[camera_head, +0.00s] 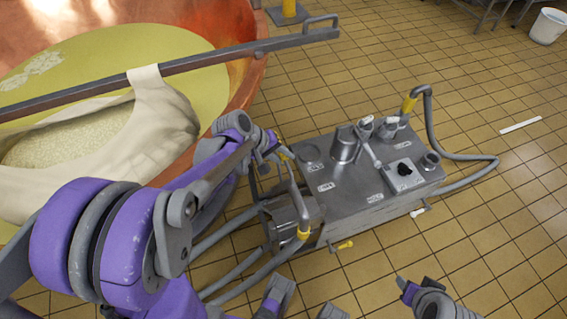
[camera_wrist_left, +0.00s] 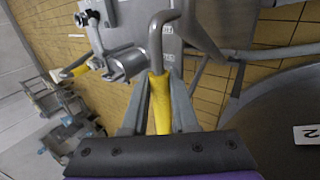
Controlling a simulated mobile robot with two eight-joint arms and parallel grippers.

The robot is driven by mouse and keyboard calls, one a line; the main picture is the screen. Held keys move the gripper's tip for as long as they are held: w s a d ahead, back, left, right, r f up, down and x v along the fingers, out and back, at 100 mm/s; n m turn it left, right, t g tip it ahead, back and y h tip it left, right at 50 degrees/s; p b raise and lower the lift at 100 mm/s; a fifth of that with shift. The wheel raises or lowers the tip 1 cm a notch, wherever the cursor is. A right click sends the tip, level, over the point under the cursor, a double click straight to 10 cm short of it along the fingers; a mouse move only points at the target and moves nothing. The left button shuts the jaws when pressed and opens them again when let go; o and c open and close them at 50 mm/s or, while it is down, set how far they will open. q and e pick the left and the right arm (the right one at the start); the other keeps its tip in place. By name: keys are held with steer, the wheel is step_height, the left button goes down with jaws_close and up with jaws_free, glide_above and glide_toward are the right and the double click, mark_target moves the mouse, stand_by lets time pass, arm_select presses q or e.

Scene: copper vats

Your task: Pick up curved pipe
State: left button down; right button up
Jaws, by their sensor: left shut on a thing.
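The curved pipe is a grey bent tube with a yellow grip section. In the left wrist view, the curved pipe (camera_wrist_left: 159,98) has its yellow part between the two fingers of my left gripper (camera_wrist_left: 157,118), which is shut on it. Its grey bend points away from the gripper. In the head view, my left gripper (camera_head: 277,148) is at the left end of the steel machine, with the grey curved pipe (camera_head: 296,188) hanging down from it. I cannot tell whether the pipe's lower end touches the machine. Purple and grey parts of mine show at the bottom edge; the right gripper's jaws are unclear.
The steel machine (camera_head: 350,185) has fittings, a black knob and hoses. A hose (camera_head: 470,178) loops around its right end. A copper vat (camera_head: 240,70) with a cloth on a bar (camera_head: 220,58) stands at left. Tiled floor at right is mostly clear.

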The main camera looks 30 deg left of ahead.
arm_select(q)
step_height(320, 180, up, 10)
steer(key=shift+f+p, duration=0.1)
steer(key=shift+p, duration=0.85)
steer(key=shift+w, duration=0.1)
